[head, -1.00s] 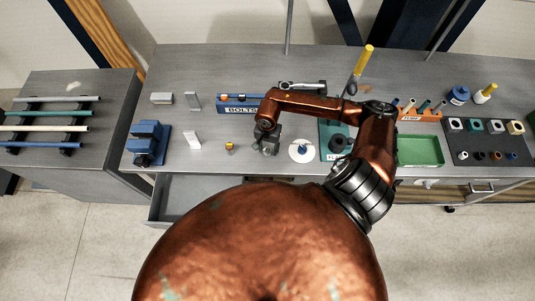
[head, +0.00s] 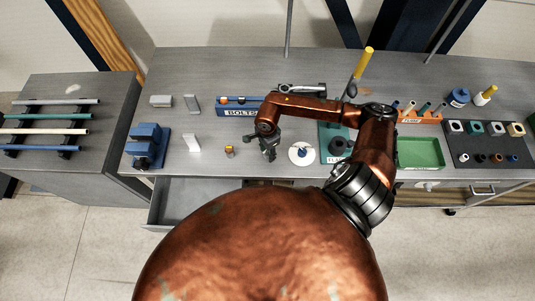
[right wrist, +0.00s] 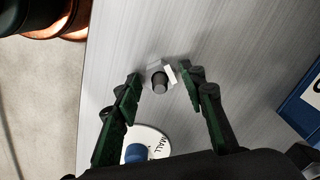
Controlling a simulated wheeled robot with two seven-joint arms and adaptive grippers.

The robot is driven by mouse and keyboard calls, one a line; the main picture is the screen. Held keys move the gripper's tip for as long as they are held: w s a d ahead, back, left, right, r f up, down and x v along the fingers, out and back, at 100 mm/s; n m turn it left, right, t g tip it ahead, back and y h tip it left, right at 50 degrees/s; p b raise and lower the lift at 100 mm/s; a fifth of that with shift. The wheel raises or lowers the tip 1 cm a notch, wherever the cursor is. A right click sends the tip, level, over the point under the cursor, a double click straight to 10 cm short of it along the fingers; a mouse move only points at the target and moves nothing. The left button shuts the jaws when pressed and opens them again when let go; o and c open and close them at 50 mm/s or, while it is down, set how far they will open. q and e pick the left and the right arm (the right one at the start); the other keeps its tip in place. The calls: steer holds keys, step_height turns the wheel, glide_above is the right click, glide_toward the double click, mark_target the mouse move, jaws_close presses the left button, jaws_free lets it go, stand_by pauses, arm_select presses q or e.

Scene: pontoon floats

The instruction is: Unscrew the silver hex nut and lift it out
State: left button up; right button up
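The silver hex nut (right wrist: 155,70) shows in the right wrist view as a pale faceted piece around a short dark grey stud (right wrist: 160,84). My right gripper (right wrist: 160,77) is open, with one green-and-black finger on each side of the nut and stud; I see gaps between the fingertips and the nut. In the head view my right gripper (head: 269,151) hangs over the front of the bench, left of a white disc (head: 301,154). It hides the nut there. My left gripper is out of view.
The white disc, marked SMALL, carries a blue piece (right wrist: 136,153) close to one finger. A small yellow-orange piece (head: 230,152) stands left of the gripper. A blue BOLTS rack (head: 238,112) lies behind. A green tray (head: 420,152) is to the right.

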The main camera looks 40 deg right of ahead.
steer(key=m, duration=0.3)
steer(key=shift+m, duration=0.4)
steer(key=m+p, duration=0.1)
steer(key=m, duration=0.3)
steer(key=shift+r, duration=0.1)
steer(key=m+p, duration=0.1)
steer(key=m, duration=0.3)
steer(key=shift+m, duration=0.4)
steer(key=m+p, duration=0.1)
steer(key=m, duration=0.2)
